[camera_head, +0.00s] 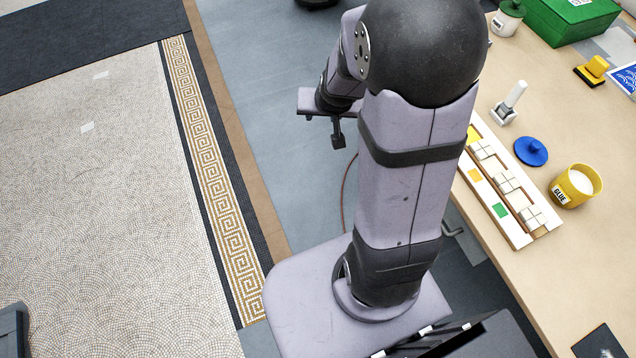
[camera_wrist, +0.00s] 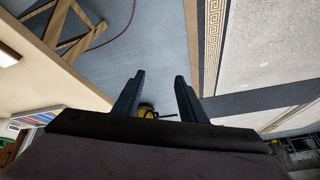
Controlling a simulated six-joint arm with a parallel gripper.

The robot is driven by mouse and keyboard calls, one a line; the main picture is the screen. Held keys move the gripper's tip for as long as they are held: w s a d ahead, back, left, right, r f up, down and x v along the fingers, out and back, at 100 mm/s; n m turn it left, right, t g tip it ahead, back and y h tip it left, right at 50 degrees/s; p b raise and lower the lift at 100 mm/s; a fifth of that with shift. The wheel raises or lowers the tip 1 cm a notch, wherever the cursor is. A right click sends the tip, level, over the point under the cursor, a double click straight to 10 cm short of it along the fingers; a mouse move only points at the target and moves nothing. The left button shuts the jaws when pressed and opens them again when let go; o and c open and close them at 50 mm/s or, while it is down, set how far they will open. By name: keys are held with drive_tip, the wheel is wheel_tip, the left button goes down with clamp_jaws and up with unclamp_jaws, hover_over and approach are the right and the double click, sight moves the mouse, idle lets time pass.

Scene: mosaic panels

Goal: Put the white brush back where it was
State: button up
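A white-handled tool (camera_head: 512,98) with a grey lower end, which looks like the white brush, stands upright on the table (camera_head: 470,215) near its left edge. It is behind the long wooden tray (camera_head: 515,239). My gripper (camera_wrist: 157,92) is open, with its two dark fingers apart and nothing between them. In the wrist view it is over the grey floor beside the table. I cannot pick out the brush in the wrist view.
The tray holds pale tiles and yellow, orange and green patches. Right of it are a blue lid (camera_head: 531,151) and an open yellow glue pot (camera_head: 575,188).

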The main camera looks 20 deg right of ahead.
drive_tip(key=s+a+n+g, duration=0.2)
drive_tip(key=s+a, duration=0.2)
drive_tip(key=s, duration=0.5)
drive_tip(key=s+a+n+g+y, duration=0.1)
drive_tip(key=s+a+n+g, duration=0.1)
drive_tip(key=s+a, duration=0.3)
drive_tip(key=s+r+g, duration=0.1)
drive_tip(key=s, duration=0.2)
drive_tip(key=shift+s+n+g, duration=0.3)
drive_tip(key=shift+s+n, duration=0.1)
